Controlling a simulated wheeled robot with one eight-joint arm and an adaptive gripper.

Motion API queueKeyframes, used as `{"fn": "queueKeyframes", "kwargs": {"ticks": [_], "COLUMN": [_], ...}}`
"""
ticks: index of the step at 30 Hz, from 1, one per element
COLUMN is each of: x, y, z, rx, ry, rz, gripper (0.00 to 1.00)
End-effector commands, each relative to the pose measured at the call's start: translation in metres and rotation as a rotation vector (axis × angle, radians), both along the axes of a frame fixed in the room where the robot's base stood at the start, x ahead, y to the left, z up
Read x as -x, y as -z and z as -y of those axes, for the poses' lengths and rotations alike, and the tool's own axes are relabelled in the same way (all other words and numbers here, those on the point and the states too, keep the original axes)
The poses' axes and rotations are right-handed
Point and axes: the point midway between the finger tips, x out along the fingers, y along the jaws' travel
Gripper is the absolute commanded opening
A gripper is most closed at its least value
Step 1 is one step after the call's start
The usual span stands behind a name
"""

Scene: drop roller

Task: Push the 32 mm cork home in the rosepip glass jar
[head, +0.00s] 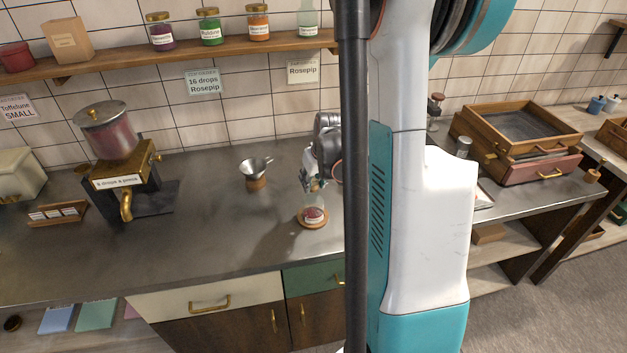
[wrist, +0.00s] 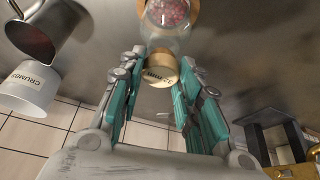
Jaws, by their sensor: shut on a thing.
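The rosepip glass jar (head: 313,213) stands on a round wooden coaster (head: 301,224) on the metal counter, with pink-red contents low inside. In the wrist view the jar (wrist: 167,22) is at the top centre. The cork (wrist: 161,72), a tan disc with faint marking on its top, is between my fingertips at the jar's mouth. My gripper (wrist: 158,70) is shut on the cork, with its teal-padded fingers on either side. In the head view my gripper (head: 313,184) is just above the jar. How deep the cork sits in the neck cannot be told.
A metal funnel (head: 254,167) on a wooden stand is left of the jar. The drop dispenser (head: 112,150) stands farther left. In the wrist view a metal cup (wrist: 48,28) and a white crumb cup (wrist: 30,86) are at left. The counter before the jar is clear.

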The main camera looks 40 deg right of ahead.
Motion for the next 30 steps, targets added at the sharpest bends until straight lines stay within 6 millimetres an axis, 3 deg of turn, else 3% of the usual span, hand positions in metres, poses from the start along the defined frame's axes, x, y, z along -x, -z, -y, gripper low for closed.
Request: {"fn": "queueKeyframes", "kwargs": {"ticks": [30], "x": [0.0001], "y": [0.0077], "z": [-0.0001], "rx": [0.0], "ry": [0.0], "rz": [0.0], "gripper": [0.2]}}
